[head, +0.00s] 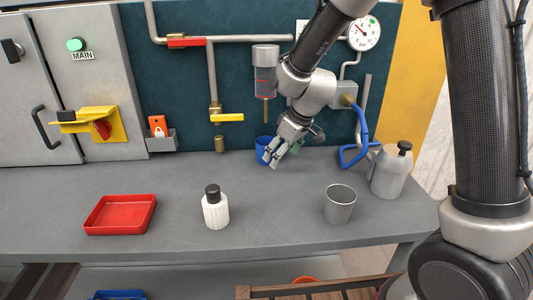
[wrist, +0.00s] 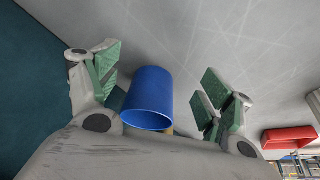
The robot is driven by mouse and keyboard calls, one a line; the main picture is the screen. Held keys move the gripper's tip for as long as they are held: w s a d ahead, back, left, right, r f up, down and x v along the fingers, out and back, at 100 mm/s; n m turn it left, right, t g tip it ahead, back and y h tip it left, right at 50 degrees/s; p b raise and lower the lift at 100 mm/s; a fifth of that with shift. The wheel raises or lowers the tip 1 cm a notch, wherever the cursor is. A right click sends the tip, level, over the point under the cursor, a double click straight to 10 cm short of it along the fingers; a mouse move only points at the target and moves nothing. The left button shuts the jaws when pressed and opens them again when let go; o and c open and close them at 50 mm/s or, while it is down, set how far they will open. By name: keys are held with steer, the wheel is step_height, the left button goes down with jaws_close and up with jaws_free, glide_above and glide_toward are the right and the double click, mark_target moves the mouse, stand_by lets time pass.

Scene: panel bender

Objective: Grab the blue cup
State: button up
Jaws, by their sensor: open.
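The blue cup (head: 262,146) stands at the back of the grey workbench, close to the dark teal wall, and my gripper partly hides it in the head view. In the wrist view the blue cup (wrist: 149,98) lies between my open fingers, nearer the left one. My gripper (head: 276,156) reaches down to the cup from the upper right. In the wrist view my gripper (wrist: 160,85) has its green-padded fingers spread wide on both sides of the cup. I see a gap on the right side; whether the left finger touches the cup I cannot tell.
A red tray (head: 120,215), a white bottle with a black cap (head: 215,210), a grey metal cup (head: 340,205) and a grey canister (head: 390,172) stand on the workbench (head: 270,230). A blue hose (head: 357,140) hangs right of my gripper. A sight glass (head: 265,75) is above.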

steer(key=shift+w+a, duration=0.5)
steer(key=w+a, duration=0.3)
steer(key=shift+a+f, duration=0.15)
steer(key=shift+f, duration=0.25)
steer(key=shift+w+f, duration=0.1)
steer(key=shift+f, duration=0.05)
steer(key=c, duration=1.2)
